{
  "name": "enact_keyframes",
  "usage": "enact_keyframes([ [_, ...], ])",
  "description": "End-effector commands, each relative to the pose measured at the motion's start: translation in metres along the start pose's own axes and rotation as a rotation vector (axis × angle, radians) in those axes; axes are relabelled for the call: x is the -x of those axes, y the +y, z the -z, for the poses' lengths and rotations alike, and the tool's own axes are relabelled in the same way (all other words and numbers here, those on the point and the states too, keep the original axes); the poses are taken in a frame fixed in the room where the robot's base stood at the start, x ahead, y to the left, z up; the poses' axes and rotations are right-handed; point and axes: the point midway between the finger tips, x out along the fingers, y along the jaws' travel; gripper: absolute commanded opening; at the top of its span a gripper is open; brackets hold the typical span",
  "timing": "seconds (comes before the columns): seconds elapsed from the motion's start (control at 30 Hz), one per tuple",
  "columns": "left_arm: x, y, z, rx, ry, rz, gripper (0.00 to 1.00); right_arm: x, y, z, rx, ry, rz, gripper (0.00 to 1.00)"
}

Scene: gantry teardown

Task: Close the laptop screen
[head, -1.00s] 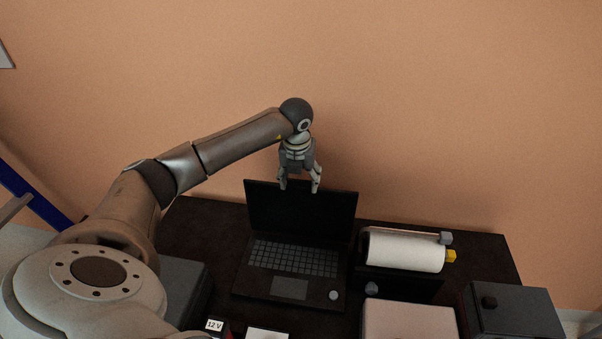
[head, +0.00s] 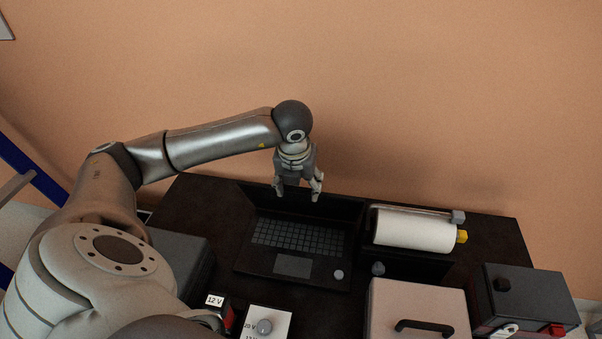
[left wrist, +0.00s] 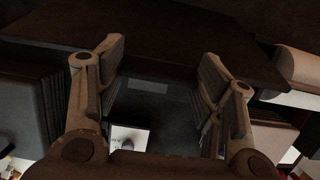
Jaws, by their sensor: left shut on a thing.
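The black laptop stands on the dark table, its keyboard base (head: 297,237) flat and facing me. Its screen (head: 345,212) is raised at the back and looks strongly foreshortened, leaning forward over the hinge side. My left gripper (head: 297,196) reaches down from above onto the screen's upper edge, near its middle, and is shut on it with the fingers well apart. In the left wrist view the two fingers (left wrist: 162,65) show on either side of a dark surface; the exact contact is too dark to make out. My right gripper is in neither view.
A white paper roll (head: 415,229) on a dark stand is close to the laptop's right. A pale box with a handle (head: 418,300) and a dark box (head: 528,293) stand front right. A grey case (head: 182,262) is at left.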

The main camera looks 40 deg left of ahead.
Motion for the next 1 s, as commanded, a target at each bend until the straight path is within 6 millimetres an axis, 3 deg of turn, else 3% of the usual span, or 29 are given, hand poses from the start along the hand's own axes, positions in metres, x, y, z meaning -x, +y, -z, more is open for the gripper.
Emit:
enact_keyframes([
  [0.03, -0.0063, -0.0005, 0.0079, -0.005, 0.017, -0.002, 0.19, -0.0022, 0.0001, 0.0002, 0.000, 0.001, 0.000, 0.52],
  [0.47, -0.0028, -0.0005, 0.0050, -0.004, 0.007, 0.002, 0.19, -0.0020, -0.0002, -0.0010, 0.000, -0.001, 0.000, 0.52],
  [0.5, -0.0026, -0.0005, 0.0046, -0.004, 0.005, 0.002, 0.67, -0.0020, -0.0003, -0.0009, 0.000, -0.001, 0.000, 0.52],
  [0.6, -0.0023, -0.0005, 0.0039, -0.003, 0.003, 0.002, 0.80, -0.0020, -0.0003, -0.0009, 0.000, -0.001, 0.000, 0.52],
  [0.63, -0.0022, -0.0005, 0.0038, -0.003, 0.003, 0.002, 0.84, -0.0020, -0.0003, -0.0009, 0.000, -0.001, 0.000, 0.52],
  [1.0, 0.0000, -0.0007, 0.0027, -0.002, 0.000, 0.004, 0.84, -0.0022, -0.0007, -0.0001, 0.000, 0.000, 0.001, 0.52],
])
